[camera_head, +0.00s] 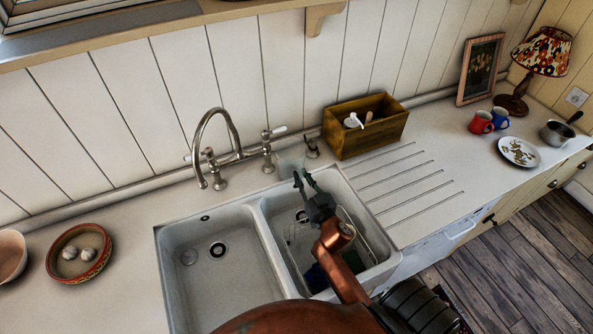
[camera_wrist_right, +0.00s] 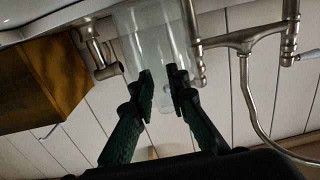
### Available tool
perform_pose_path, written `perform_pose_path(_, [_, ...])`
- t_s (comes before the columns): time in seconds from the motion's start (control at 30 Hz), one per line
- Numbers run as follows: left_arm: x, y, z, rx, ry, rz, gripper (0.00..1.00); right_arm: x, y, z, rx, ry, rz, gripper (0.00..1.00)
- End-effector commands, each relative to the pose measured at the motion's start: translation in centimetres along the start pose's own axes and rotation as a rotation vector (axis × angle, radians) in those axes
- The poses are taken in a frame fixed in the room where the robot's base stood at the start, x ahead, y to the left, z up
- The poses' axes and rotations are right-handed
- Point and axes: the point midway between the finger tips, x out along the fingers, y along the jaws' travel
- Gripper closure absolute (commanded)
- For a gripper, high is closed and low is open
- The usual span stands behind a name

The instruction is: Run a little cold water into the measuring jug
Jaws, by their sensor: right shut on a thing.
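A clear measuring jug (camera_wrist_right: 150,35) shows between the fingertips of my right gripper (camera_wrist_right: 163,78) in the wrist view. In the head view the jug (camera_head: 289,167) is a faint see-through shape at the back of the right basin. My right gripper (camera_head: 307,181) is shut on it; the exact grip point is unclear, and I see no water in it. The metal bridge tap (camera_head: 231,128) stands behind the sink, left of the jug. My left gripper is not in view.
The right basin holds a wire rack (camera_head: 352,228) and a dark blue item (camera_head: 317,277), partly hidden by my arm. A wooden box (camera_head: 388,131) stands behind the drainer (camera_head: 430,195). A bowl with pale round items (camera_head: 80,250) is on the left. The left basin looks empty.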

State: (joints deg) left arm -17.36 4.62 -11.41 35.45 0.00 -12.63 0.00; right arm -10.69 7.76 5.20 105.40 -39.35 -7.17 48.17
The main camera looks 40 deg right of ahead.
Motion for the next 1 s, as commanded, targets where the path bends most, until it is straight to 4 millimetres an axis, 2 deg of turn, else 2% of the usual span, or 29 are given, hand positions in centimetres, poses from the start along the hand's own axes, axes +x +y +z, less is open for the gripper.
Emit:
perform_pose_path(0.3, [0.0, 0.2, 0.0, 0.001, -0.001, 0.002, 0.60, 4.2, -0.1, -0.2, 0.000, 0.002, -0.002, 1.00])
perform_pose_path(0.4, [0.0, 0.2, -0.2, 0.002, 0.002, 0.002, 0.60, 4.1, 0.0, 0.5, 0.001, 0.000, 0.000, 1.00])
perform_pose_path(0.73, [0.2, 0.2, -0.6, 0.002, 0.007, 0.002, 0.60, 4.1, -0.1, 0.8, 0.001, 0.001, -0.001, 1.00])
perform_pose_path(0.77, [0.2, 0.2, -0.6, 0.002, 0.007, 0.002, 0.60, 4.0, 0.0, 0.8, 0.001, -0.001, 0.000, 0.84])
perform_pose_path(1.0, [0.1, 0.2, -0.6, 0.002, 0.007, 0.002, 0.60, 4.0, 0.0, 0.8, 0.001, 0.000, -0.001, 0.68])
